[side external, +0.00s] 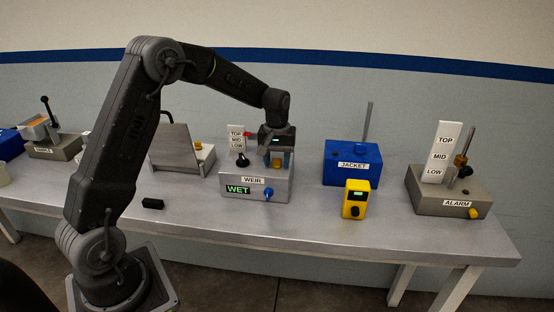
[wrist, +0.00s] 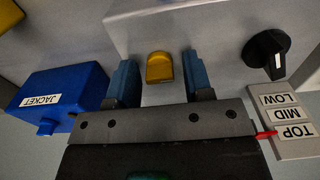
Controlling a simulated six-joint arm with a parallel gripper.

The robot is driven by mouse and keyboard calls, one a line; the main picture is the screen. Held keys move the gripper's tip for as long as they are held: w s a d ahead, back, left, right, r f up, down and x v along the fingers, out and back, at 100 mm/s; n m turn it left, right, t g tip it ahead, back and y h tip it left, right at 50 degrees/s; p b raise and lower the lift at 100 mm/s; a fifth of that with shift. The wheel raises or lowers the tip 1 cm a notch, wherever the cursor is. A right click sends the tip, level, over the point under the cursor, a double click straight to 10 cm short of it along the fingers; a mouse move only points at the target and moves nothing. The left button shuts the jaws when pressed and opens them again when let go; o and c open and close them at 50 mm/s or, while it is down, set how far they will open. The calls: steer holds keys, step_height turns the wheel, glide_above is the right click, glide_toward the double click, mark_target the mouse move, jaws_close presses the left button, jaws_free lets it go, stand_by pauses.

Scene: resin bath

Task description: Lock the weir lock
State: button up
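The grey WEIR box (side external: 283,188) stands mid-bench with a green WET display (side external: 238,190) and a blue knob (side external: 268,194) on its front. A yellow tab, perhaps the weir lock, stands on its top (side external: 276,162) and also shows in the wrist view (wrist: 160,69). My gripper (side external: 277,158) is over the box, pointing down. In the wrist view my gripper (wrist: 160,60) is open, its blue fingers on either side of the tab with gaps at both sides. Whether the fingertips touch the box top is unclear.
A black dial (wrist: 268,53) and a TOP/MID/LOW scale (wrist: 287,118) with a red pointer (wrist: 266,135) stand beside my gripper. The blue JACKET box (side external: 352,164), yellow handheld device (side external: 356,199) and ALARM box (side external: 448,200) are to the right. A black block (side external: 153,203) lies left.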

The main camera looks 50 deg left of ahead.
steer(key=c, duration=0.8)
steer(key=shift+o, duration=0.2)
steer(key=shift+m, duration=0.3)
steer(key=m, duration=0.8)
steer(key=shift+m, duration=0.4)
steer(key=m, duration=0.4)
steer(key=shift+m, duration=2.2)
